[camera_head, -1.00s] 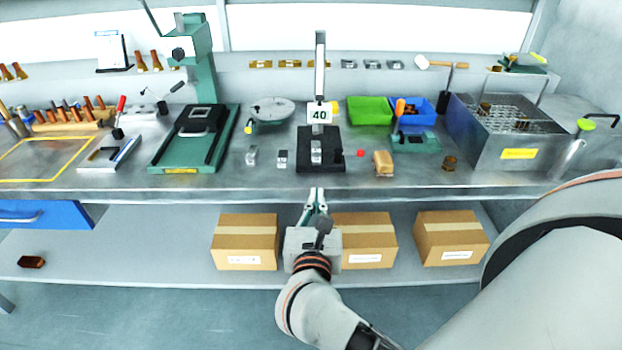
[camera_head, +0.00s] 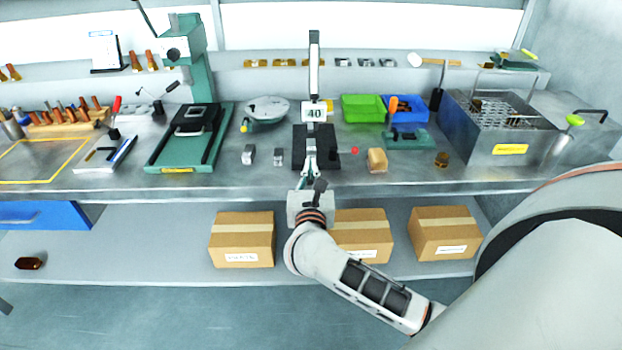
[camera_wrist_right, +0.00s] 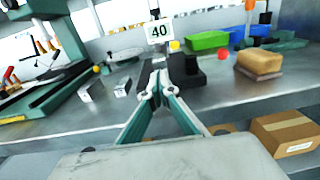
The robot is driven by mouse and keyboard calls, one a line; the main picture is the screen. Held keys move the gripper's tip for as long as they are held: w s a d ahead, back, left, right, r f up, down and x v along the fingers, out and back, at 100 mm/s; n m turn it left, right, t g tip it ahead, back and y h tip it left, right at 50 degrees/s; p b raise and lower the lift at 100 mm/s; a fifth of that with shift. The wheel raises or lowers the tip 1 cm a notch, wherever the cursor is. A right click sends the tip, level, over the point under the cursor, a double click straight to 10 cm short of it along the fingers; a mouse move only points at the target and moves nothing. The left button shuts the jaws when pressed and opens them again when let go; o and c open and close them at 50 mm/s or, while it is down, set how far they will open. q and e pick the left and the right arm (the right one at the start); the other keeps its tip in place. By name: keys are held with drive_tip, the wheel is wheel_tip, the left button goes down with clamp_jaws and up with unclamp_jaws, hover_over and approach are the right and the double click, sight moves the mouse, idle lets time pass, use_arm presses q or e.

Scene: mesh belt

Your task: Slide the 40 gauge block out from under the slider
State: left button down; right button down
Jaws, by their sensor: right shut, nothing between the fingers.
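The stand with the white 40 label (camera_head: 314,113) rises from a black base (camera_head: 329,160) at the middle of the bench. Its upright slider column (camera_head: 314,65) stands behind the label. The grey gauge block on the base is mostly hidden behind my right gripper (camera_head: 309,156), so I cannot tell whether the fingers touch it. In the right wrist view, the shut, empty fingertips (camera_wrist_right: 166,88) point at the front of the base, below the 40 label (camera_wrist_right: 159,31). My left gripper is out of view.
Two small metal blocks (camera_head: 248,154) (camera_head: 279,157) stand left of the base. A red ball (camera_head: 354,150) and a tan block (camera_head: 377,160) are to its right. A green press (camera_head: 190,140) stands further left, and a wire-basket tank (camera_head: 505,130) at right. Boxes (camera_head: 242,240) sit below.

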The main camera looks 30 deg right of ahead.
sight(311, 151)
drive_tip(key=shift+w+d, duration=0.35)
drive_tip(key=shift+w, duration=0.1)
drive_tip(key=shift+x, duration=0.95)
